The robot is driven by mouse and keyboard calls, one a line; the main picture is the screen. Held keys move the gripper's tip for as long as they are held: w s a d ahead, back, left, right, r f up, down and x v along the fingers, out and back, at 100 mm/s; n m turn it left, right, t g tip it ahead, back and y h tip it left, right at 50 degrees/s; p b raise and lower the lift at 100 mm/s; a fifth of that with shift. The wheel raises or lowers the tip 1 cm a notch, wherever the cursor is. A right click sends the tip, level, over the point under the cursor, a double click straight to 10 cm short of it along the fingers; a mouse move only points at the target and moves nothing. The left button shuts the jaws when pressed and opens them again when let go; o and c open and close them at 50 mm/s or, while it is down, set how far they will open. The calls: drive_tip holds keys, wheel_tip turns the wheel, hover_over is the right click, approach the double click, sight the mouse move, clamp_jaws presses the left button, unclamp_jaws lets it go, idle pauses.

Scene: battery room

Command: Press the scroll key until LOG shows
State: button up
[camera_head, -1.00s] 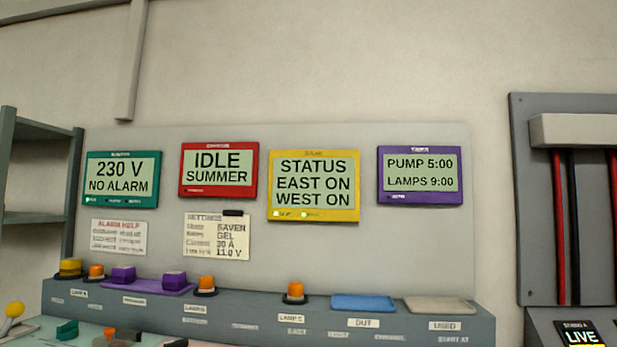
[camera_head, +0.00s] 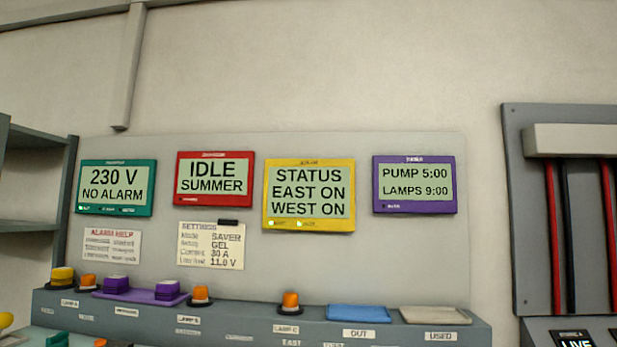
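Four displays hang on a pale grey panel (camera_head: 400,260). The yellow display (camera_head: 310,195) reads STATUS, EAST ON, WEST ON, with two small lit lamps under its screen. The teal display (camera_head: 116,187) reads 230 V, NO ALARM. The red display (camera_head: 215,178) reads IDLE, SUMMER. The purple display (camera_head: 414,184) reads PUMP 5:00, LAMPS 9:00. None of the screens shows LOG. I cannot make out a scroll key in this view. My gripper is not in view.
A grey ledge below the panel carries orange knobs (camera_head: 290,300), purple blocks on a purple mat (camera_head: 138,297), a blue tray (camera_head: 358,313) and a beige tray (camera_head: 435,315). A dark shelf (camera_head: 38,226) stands left. A grey cabinet with red and black cables (camera_head: 553,235) stands right.

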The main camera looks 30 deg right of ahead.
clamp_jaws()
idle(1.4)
